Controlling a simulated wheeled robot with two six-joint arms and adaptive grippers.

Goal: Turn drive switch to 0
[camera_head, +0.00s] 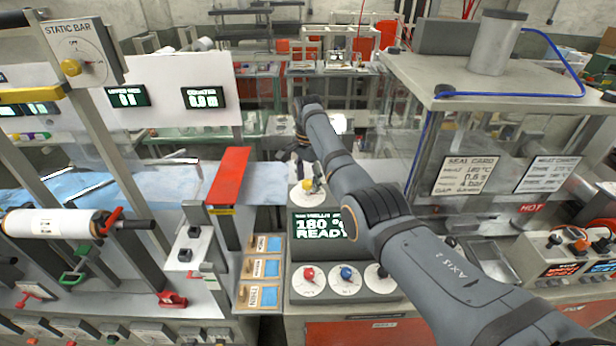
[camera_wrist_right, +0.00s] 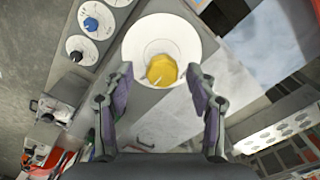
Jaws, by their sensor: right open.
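A yellow knob (camera_head: 307,186) sits on a round white dial at the top of the console, above the green-lettered display. In the right wrist view the yellow knob (camera_wrist_right: 162,71) is on its white dial (camera_wrist_right: 136,41), with a pale pointer mark toward the lower left. No label can be read there, so I cannot confirm it is the drive switch. My right gripper (camera_wrist_right: 160,72) is open, its fingers on either side of the knob in that view and apart from it. In the head view its fingers are small and partly hidden by my arm. My left gripper is not in view.
Below the display (camera_head: 320,225) are a red knob (camera_head: 308,274), a blue knob (camera_head: 346,273) and a third dial. Another yellow knob (camera_head: 72,67) is on the STATIC BAR box at upper left. A red bar (camera_head: 229,175) stands left of the console. A metal housing (camera_head: 470,75) is at right.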

